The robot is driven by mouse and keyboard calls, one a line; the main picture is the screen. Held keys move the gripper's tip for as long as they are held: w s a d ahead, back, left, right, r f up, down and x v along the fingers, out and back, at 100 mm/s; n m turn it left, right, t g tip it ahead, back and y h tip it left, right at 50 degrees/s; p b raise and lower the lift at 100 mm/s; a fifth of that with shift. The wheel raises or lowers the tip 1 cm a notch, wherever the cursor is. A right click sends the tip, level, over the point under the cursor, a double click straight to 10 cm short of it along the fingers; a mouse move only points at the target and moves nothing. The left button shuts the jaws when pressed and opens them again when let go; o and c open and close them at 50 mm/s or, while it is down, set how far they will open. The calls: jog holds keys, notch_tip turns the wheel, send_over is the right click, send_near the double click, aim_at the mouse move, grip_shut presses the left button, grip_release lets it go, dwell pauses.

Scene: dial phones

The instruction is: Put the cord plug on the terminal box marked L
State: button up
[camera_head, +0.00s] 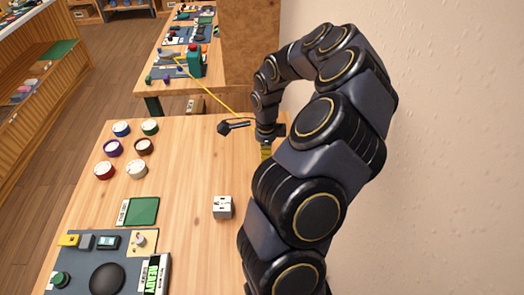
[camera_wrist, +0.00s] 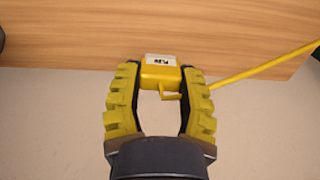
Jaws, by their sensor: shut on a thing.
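My gripper (camera_wrist: 160,78) is shut on the yellow cord plug (camera_wrist: 158,76), which carries a white label. The yellow cord (camera_wrist: 262,66) leaves the plug to the right in the wrist view. In the head view my gripper (camera_head: 266,150) is low beside the wall at the table's right edge, and the plug cannot be made out. The cord (camera_head: 213,92) runs back to a green device (camera_head: 194,61) on the far table. No box with a readable L shows. A small wooden box (camera_head: 195,104) with a label stands past the near table's far edge; its marking is too small to read.
A white cube (camera_head: 222,207) with dark marks sits on the near table (camera_head: 185,165). Several round coloured pots (camera_head: 136,169) stand at left. A green pad (camera_head: 142,211) and a grey panel (camera_head: 75,250) lie nearer. The wall (camera_head: 440,130) is close at right. The table's middle is clear.

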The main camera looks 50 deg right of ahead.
jog(key=w+a+r, duration=0.1)
jog(key=w+a, duration=0.2)
jog(key=a, duration=0.3)
send_near(222, 204)
jog(key=shift+d+f, duration=0.1)
jog(key=shift+f, duration=2.95)
jog(key=shift+f, duration=0.1)
jog(key=o, duration=1)
